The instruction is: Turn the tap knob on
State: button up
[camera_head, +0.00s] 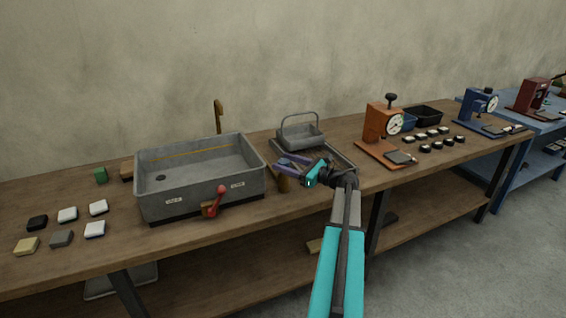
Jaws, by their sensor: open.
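The tap knob is a red lever (217,197) on a small brass mount at the front wall of the grey sink basin (160,194). It slants, with its upper end to the right. Labels sit on the wall at both sides of it; their text is too small to read surely. The brass spout (218,115) rises behind the basin. No water is visible. My gripper (280,162) is open and empty, to the right of the basin and above the bench. It is apart from the lever.
An orange dial device (382,122) stands to the right. Several small blocks (67,214) lie left of the basin. The bench front below the lever looks clear.

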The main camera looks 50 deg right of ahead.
jog(key=shift+w+a, duration=0.1)
jog(key=shift+w, duration=0.45)
jog(key=c, duration=1)
jog(key=shift+a+m+h, duration=0.2)
jog(key=shift+m+h, duration=0.4)
jog(key=shift+h, duration=0.2)
jog(key=shift+c, duration=0.2)
jog(key=shift+m+h, duration=0.5)
jog(key=shift+h, duration=0.2)
jog(key=shift+m+h+b, duration=0.85)
jog(key=shift+m+h, duration=1.05)
jog(key=shift+h, duration=1.1)
jog(key=m+g+h+b, duration=0.2)
jog(key=h, duration=0.1)
jog(key=m+g+h+b, duration=0.2)
jog(key=m+h+b, duration=0.1)
jog(key=h, duration=0.1)
jog(key=shift+w+d+g+b, duration=0.15)
jog(key=shift+d+g+b, duration=0.05)
jog(key=shift+g+b, duration=0.15)
jog(key=shift+m+g+h+b, duration=0.8)
jog(key=shift+m+g+h, duration=0.2)
jog(key=shift+m+g, duration=0.15)
jog(key=shift+g, duration=0.4)
